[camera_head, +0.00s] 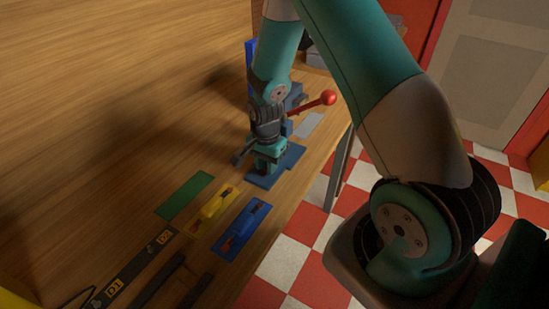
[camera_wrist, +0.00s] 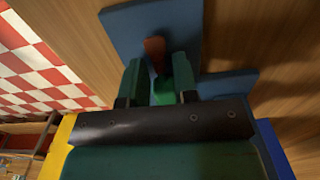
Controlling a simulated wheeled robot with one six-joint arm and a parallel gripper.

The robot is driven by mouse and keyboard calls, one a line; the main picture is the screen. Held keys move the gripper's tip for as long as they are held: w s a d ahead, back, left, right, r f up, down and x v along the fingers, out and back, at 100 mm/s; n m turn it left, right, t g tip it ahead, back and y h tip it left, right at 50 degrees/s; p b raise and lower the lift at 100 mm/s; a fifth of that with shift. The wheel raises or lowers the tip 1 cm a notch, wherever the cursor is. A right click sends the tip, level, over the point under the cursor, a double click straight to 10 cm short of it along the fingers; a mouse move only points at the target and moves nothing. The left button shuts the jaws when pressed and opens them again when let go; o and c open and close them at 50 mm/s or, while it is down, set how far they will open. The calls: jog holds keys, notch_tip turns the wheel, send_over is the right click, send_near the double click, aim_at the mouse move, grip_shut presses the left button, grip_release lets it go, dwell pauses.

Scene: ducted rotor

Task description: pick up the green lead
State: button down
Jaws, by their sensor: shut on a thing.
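My gripper (camera_head: 266,167) points down over a blue stepped plate (camera_head: 289,163) near the table's right edge. In the wrist view my two teal fingers (camera_wrist: 160,72) are shut on the green lead (camera_wrist: 163,92), which shows as a small green block between them. A red-brown piece (camera_wrist: 155,50) shows just beyond it, against the blue plate (camera_wrist: 188,22). I cannot tell whether the lead touches the plate. In the head view my gripper hides the lead. The green mat (camera_head: 184,197) on the table is bare.
A yellow mat (camera_head: 198,229) and a blue mat (camera_head: 226,250) carry leads of their own colour. A red-knobbed lever (camera_head: 327,97) stands close to my wrist. Dark labelled strips (camera_head: 130,276) lie at the front. The table (camera_head: 110,90) is clear at the left.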

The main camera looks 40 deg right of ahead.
jog(key=shift+r, duration=0.1)
jog(key=shift+r+p, duration=0.55)
jog(key=shift+p, duration=0.05)
jog(key=shift+s+d+r, duration=0.1)
jog(key=shift+s+r, duration=0.05)
jog(key=shift+r, duration=0.15)
jog(key=s+d+p, duration=0.2)
jog(key=s+d, duration=0.1)
jog(key=s, duration=0.5)
jog(key=s+d+p, duration=0.1)
jog(key=s+d, duration=0.2)
jog(key=s, duration=0.5)
jog(key=shift+s+f+p, duration=0.15)
jog(key=shift+s+p, duration=0.15)
jog(key=shift+p, duration=0.05)
